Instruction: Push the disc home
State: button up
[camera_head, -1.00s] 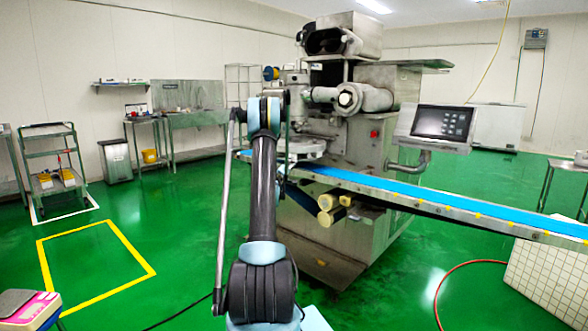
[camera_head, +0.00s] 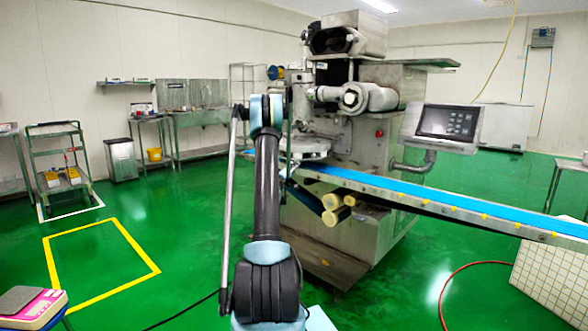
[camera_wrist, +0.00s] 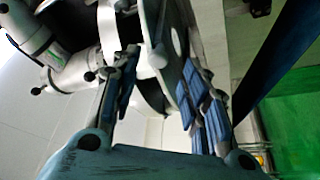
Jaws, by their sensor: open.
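The encrusting machine (camera_head: 345,160) stands in the middle of the head view, with a pale round disc-like plate (camera_head: 308,146) at its front left, partly hidden by my arm.
A blue conveyor belt (camera_head: 430,194) slopes from the machine to the right edge. A control screen (camera_head: 446,123) juts out above it. A trolley (camera_head: 60,165) and a pink scale (camera_head: 28,305) stand at the left. The green floor at left is largely clear.

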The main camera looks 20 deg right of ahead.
jog(key=v, duration=0.7)
jog(key=shift+s+a, duration=0.2)
jog(key=shift+a, duration=0.05)
jog(key=shift+f, duration=0.1)
jog(key=s+a+r+m+g, duration=0.3)
jog(key=s+r+g, duration=0.1)
jog(key=s+r, duration=0.4)
jog(key=s+a+r+m+g+y, duration=0.1)
jog(key=s+a+y, duration=0.15)
jog(key=s, duration=0.35)
jog(key=s+a+r+m+g+y, duration=0.1)
jog(key=s+a+g, duration=0.15)
jog(key=s, duration=0.35)
jog(key=s+a+f+n+g+y, duration=0.1)
jog(key=s+a+f+y, duration=0.3)
jog(key=s+a, duration=0.5)
jog(key=s+a+f+n+g+y, duration=0.1)
jog(key=s+a+f+y, duration=0.3)
jog(key=s+a, duration=0.5)
jog(key=s+a+f+n+g+y, duration=0.1)
jog(key=s+a+f+y, duration=0.3)
jog(key=s, duration=1.4)
jog(key=a+f+g, duration=0.1)
jog(key=a+f, duration=0.2)
jog(key=a, duration=0.3)
jog(key=shift+f+n, duration=0.3)
